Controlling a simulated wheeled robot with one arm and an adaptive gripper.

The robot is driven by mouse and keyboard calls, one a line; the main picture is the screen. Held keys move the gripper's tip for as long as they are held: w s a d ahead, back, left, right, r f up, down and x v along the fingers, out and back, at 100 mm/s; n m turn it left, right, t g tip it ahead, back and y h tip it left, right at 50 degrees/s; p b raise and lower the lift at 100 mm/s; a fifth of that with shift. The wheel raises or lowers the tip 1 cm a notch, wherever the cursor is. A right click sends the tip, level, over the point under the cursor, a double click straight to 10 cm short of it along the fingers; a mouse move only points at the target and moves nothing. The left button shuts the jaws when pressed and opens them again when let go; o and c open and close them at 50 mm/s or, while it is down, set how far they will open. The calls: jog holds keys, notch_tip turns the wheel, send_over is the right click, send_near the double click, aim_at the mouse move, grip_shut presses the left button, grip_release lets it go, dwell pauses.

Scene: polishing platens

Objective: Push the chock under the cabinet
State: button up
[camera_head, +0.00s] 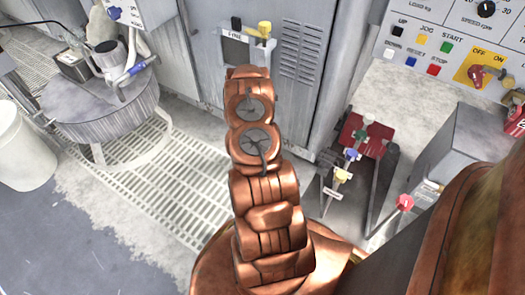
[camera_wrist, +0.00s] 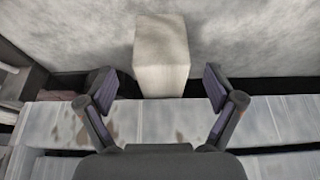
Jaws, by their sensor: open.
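In the wrist view, a pale, squared block (camera_wrist: 162,50), which looks like the chock, is at the upper middle. Its near face lies between and just beyond the two fingertips of my gripper (camera_wrist: 160,86). The fingers are spread wide, with a visible gap on each side of the block, and hold nothing. Whether the block touches anything else is unclear. In the head view, the grey cabinet (camera_head: 300,55) with vent slots stands behind my arm. My gripper and the chock are hidden there behind my arm.
A round grey drum-like table (camera_head: 95,120) and a pale bucket (camera_head: 22,150) stand left. Pale floor grating (camera_head: 170,175) lies left of my arm. A rack with coloured valve handles (camera_head: 352,155) and a grey box (camera_head: 465,150) crowd the right. Stained pale slats (camera_wrist: 155,122) cross the wrist view.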

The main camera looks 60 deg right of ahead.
jog(key=shift+b+x, duration=0.45)
jog(key=shift+x, duration=1.45)
jog(key=shift+c, duration=0.3)
